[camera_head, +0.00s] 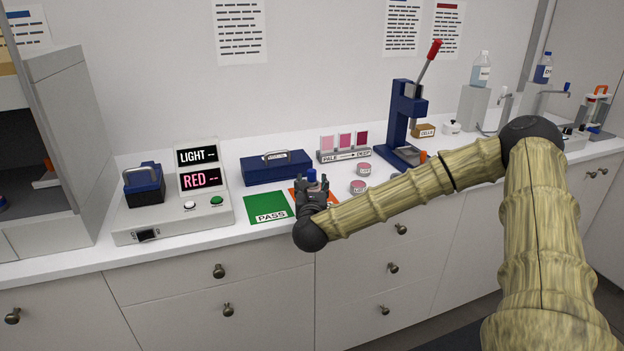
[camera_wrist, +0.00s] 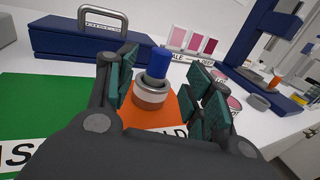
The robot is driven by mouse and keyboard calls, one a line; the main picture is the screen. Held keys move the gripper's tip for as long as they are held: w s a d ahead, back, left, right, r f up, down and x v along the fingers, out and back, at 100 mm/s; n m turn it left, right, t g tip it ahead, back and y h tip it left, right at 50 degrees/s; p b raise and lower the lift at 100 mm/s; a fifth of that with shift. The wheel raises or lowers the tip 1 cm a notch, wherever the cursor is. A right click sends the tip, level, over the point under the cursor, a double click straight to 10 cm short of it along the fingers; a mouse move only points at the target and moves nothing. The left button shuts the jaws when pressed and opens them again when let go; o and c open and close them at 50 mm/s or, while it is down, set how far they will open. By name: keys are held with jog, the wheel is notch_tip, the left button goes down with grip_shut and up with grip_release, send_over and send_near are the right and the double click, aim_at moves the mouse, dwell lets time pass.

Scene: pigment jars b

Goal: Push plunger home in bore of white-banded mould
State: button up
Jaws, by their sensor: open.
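The mould (camera_wrist: 151,97) stands upright on the orange mat (camera_wrist: 175,108) in the wrist view. It is a short cylinder with a pale band around it and brown below. The plunger's blue top (camera_wrist: 159,61) rises from the metal ring at the mould's top; how deep it sits in the bore is hidden. In the head view the blue top (camera_head: 311,175) shows just above my gripper (camera_head: 312,190), which hides most of the mould. My gripper (camera_wrist: 166,72) is open, with green-padded fingers left and right of the plunger and mould, apparently touching neither.
A green PASS mat (camera_head: 266,206) lies left of the orange mat. A blue case (camera_head: 276,168) with a handle stands behind. Pink jars (camera_head: 358,187) and a blue press (camera_head: 402,125) stand to the right. The tester (camera_head: 175,216) is at left.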

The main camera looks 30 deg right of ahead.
jog(key=v, duration=0.5)
jog(key=shift+s+a, duration=0.15)
jog(key=shift+s, duration=0.1)
dwell(0.3)
